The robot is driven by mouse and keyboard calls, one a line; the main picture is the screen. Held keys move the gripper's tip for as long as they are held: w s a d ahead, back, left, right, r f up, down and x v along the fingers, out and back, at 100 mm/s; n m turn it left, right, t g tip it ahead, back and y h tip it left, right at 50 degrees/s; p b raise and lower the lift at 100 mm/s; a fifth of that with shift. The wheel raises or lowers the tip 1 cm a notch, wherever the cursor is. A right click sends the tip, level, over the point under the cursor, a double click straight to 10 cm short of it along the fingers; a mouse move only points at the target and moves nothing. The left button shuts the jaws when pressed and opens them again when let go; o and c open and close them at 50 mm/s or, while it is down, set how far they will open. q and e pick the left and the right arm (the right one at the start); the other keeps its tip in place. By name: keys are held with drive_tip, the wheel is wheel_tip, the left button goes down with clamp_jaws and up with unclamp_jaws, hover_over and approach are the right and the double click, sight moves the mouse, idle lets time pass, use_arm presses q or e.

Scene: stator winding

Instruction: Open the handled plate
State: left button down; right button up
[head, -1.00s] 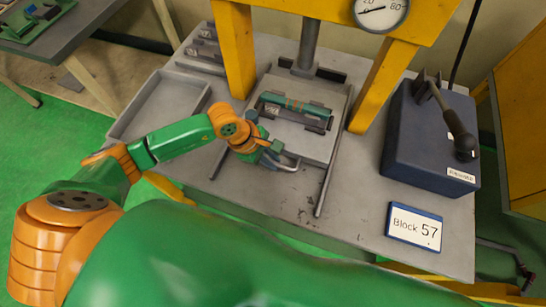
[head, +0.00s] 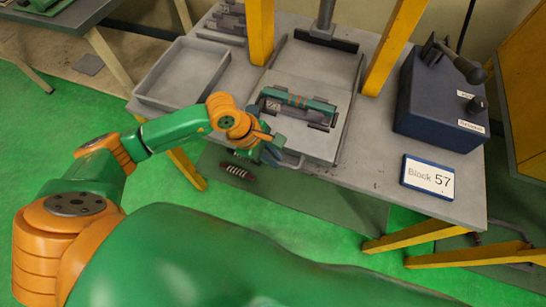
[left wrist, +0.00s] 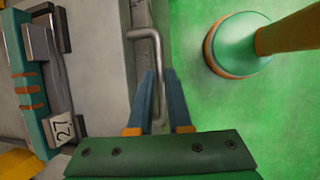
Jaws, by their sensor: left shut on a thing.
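The grey handled plate (head: 305,140) lies at the front edge of the table, its bent metal handle (head: 294,161) sticking out past that edge. In the left wrist view the handle (left wrist: 145,34) runs between my fingers, with green floor beyond it. My left gripper (head: 272,155) is shut on the handle; it also shows in the left wrist view (left wrist: 160,78). My right gripper is not in view.
Yellow press posts (head: 393,47) stand behind the plate. An empty grey tray (head: 150,101) is at left. A dark blue lever box (head: 437,105) and a "Block 57" sign (head: 428,178) are at right on the table (head: 375,150).

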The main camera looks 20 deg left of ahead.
use_arm(q)
drive_tip(key=c, duration=0.8)
unclamp_jaws()
drive_tip(key=shift+c, duration=0.2)
drive_tip(key=shift+r, duration=0.1)
drive_tip(key=b+v, duration=0.1)
drive_tip(key=v, duration=0.6)
drive_tip(key=shift+w, duration=0.1)
